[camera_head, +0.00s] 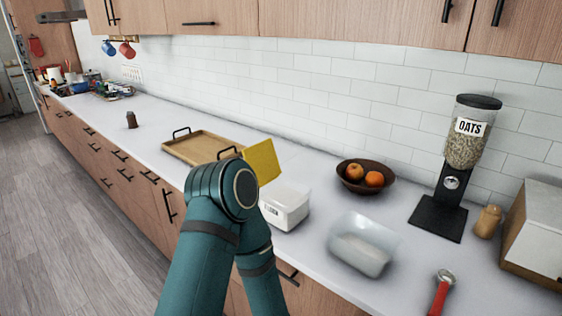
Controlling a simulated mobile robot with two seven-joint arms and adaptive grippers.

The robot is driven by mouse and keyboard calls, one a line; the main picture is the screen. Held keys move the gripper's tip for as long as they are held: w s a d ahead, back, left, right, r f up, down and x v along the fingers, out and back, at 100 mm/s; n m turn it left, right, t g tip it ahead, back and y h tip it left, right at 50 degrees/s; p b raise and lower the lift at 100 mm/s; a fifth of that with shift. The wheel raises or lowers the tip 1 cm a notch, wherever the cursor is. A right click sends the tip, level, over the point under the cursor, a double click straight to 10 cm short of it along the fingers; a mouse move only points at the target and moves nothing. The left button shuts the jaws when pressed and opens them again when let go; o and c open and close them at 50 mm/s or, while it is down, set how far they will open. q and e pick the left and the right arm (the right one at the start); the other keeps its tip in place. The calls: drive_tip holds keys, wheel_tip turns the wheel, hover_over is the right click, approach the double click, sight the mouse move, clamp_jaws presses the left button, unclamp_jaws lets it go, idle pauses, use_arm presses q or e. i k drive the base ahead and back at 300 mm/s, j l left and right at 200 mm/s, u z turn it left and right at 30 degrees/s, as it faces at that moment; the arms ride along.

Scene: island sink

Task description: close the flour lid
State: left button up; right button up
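A white box with a small dark label (286,208) stands on the counter near its front edge, just right of my arm. The label is too small to read; this looks like the flour container. A yellow panel (263,160), which looks like its lid, stands raised and tilted at the back left of the box. No gripper fingers show.
A wooden tray with black handles (200,147) lies behind my arm. A bowl of fruit (365,177), a clear container (362,244), a red-handled tool (439,293) and an oats dispenser (466,145) stand to the right. Counter space (140,150) left of the tray is mostly free.

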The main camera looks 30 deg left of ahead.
sight(262, 157)
drive_tip(key=j+z, duration=0.7)
drive_tip(key=z, duration=0.15)
drive_tip(key=k+j+z, duration=0.1)
drive_tip(key=j, duration=0.2)
drive_tip(key=k+j+z, duration=0.15)
drive_tip(key=j, duration=0.15)
drive_tip(key=j+z, duration=0.1)
drive_tip(key=j, duration=0.2)
drive_tip(key=k+j, duration=0.15)
drive_tip(key=j, duration=0.25)
drive_tip(key=k+j, duration=0.15)
drive_tip(key=j, duration=0.25)
drive_tip(key=k+j+z, duration=0.1)
drive_tip(key=j, duration=0.3)
drive_tip(key=k+j, duration=0.2)
drive_tip(key=j, duration=0.15)
drive_tip(key=k+j, duration=0.2)
drive_tip(key=j, duration=0.2)
drive_tip(key=k+j, duration=0.15)
drive_tip(key=j, duration=0.25)
drive_tip(key=k+j+z, duration=0.1)
drive_tip(key=j, duration=0.25)
drive_tip(key=k, duration=0.05)
